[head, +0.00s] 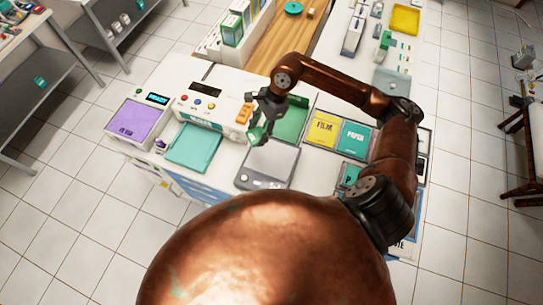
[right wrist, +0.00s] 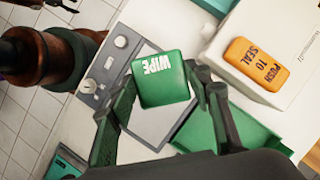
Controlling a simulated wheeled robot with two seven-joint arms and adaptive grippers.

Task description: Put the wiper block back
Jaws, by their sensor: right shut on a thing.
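The wiper block (right wrist: 163,82) is a green block with white WIPE lettering. In the right wrist view it sits between the two fingers of my right gripper (right wrist: 160,95), which is shut on it. In the head view my right gripper (head: 263,122) points down with the green block (head: 257,135) at its tips, beside a shallow green tray (head: 292,120). The tray also shows in the right wrist view (right wrist: 238,132), to the right of and below the block. The block appears held above the work surface; its exact height is unclear. My left gripper is not in view.
A grey flat device (head: 268,163) lies below the block in the head view. The white sealing machine (head: 212,100) with an orange PUSH TO SEAL button (right wrist: 257,64) stands close by. A teal tray (head: 194,147) is left; yellow FILM (head: 323,130) and teal PAPER (head: 355,138) packs are right.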

